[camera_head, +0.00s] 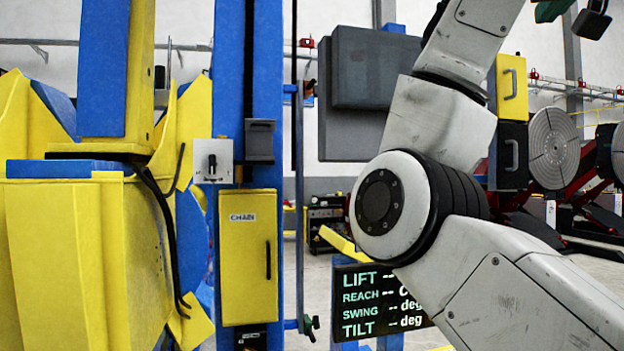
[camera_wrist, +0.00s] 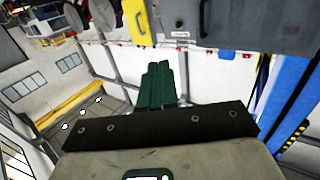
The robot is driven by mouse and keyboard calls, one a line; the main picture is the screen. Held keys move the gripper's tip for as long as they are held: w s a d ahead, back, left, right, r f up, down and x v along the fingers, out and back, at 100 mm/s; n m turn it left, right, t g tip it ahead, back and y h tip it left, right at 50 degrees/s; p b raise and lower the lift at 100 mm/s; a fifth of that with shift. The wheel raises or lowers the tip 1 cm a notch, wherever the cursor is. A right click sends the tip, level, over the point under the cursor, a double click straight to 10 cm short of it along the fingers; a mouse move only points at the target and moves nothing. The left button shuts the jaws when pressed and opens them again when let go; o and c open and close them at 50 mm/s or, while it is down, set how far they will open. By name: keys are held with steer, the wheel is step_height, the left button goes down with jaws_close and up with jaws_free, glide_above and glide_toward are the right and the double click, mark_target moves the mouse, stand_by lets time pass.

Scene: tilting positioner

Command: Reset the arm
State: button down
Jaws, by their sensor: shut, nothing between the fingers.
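My arm, pale grey with a dark round joint, rises across the right half of the head view, bent at the elbow. My gripper (camera_wrist: 158,68) shows in the wrist view as two green fingers side by side, shut with nothing between them. It is in free air, touching nothing that I can see. In the head view only a green and a dark piece show at the top right edge, so the fingers are not clear there.
A blue column with a yellow cabinet (camera_head: 249,258) and a small switch box (camera_head: 213,161) stands left of my arm. A yellow and blue machine (camera_head: 75,255) fills the left. A grey box (camera_head: 372,70) and a display (camera_head: 378,300) are close behind my elbow. Round plates (camera_head: 553,148) stand farther right.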

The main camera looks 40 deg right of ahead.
steer(key=w+a+f+n+y, duration=0.1)
steer(key=w+f+n+y, duration=0.3)
steer(key=w+f, duration=1.7)
steer(key=w+a+f+n+y, duration=0.2)
steer(key=a+f, duration=0.1)
steer(key=f, duration=1.1)
steer(key=w+a+f+n+y, duration=0.1)
steer(key=w+a+f+y, duration=0.2)
steer(key=f, duration=1.2)
steer(key=s+a+f+n+g+y, duration=0.1)
steer(key=s+a+f, duration=0.2)
steer(key=f, duration=0.5)
steer(key=s+a+f+n+g+y, duration=0.1)
steer(key=s+a+f+g, duration=0.2)
steer(key=f, duration=0.6)
steer(key=s+a+f+n+y, duration=0.1)
steer(key=s+a+f, duration=0.3)
steer(key=f, duration=0.4)
steer(key=s+a+f+g+y, duration=0.1)
steer(key=s+a+f, duration=0.3)
steer(key=s+f, duration=0.4)
steer(key=s+a+f+g+y, duration=0.1)
steer(key=s+a+f+g, duration=0.2)
steer(key=s, duration=1.1)
step_height(320, 180, down, 5)
steer(key=shift+s+a+f+n+g+y, duration=0.2)
steer(key=shift+a+n+g+y, duration=0.15)
steer(key=shift+a, duration=0.8)
